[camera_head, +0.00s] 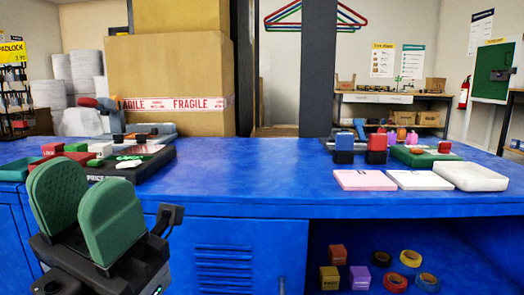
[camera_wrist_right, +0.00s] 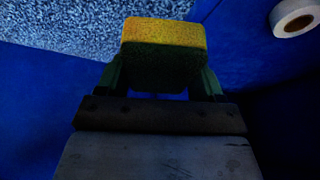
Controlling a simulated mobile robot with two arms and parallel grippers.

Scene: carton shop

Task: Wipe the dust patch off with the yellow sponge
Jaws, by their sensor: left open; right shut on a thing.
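My left gripper (camera_head: 88,190) stands at the lower left of the head view, its two green finger pads apart with nothing between them. My right gripper (camera_wrist_right: 162,78) shows in the right wrist view, shut on the yellow sponge (camera_wrist_right: 165,33). The sponge has a bright yellow face and a dark underside, and sits between the green fingers. The right gripper and the sponge are not in the head view. I cannot make out a dust patch in either view.
The blue bench (camera_head: 250,170) has clear room in its middle. Stamps and pads (camera_head: 365,180) stand at the right, boxed goods at the left. A large carton (camera_head: 165,80) stands behind. Tape rolls (camera_head: 410,258) lie on the open shelf below. A white roll (camera_wrist_right: 294,17) shows in the wrist view.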

